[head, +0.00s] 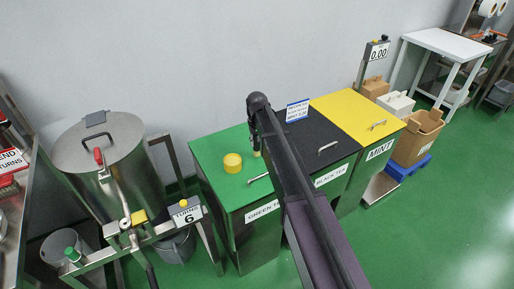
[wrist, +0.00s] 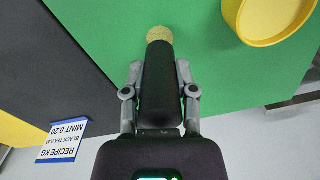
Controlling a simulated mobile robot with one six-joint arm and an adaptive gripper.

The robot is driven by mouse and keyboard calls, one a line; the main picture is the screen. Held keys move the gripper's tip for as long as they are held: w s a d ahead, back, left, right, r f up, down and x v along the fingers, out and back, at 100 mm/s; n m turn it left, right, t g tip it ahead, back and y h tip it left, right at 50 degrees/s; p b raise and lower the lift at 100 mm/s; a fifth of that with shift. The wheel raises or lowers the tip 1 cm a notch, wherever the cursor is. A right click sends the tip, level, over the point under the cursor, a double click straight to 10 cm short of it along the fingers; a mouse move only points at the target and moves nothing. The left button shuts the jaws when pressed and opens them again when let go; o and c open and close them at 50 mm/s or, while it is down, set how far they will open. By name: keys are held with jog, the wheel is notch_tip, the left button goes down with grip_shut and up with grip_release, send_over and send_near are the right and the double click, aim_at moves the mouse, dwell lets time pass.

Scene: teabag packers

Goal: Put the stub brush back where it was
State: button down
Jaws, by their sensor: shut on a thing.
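The stub brush (wrist: 158,92) has a thick black handle and a pale yellow bristle end. My gripper (wrist: 159,72) is shut on its handle, one finger on each side. The bristle end points away from my palm, over the green lid (wrist: 120,22). In the head view the brush's yellow end (head: 257,153) shows just below my wrist, and my arm hides most of the rest. I cannot tell whether the brush touches the lid. A round yellow dish (head: 232,163) sits on the green lid, left of the brush; it also shows in the wrist view (wrist: 268,18).
A recipe card (head: 298,111) stands at the back of the black lid. A steel drum (head: 100,155) and turns counter (head: 187,214) stand at left.

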jog(key=shift+f+b, duration=0.4)
jog(key=shift+f, duration=0.25)
jog(key=shift+f, duration=0.1)
jog(key=shift+c, duration=2)
grip_release()
notch_tip(320, 180, up, 12)
jog(key=p, duration=1.2)
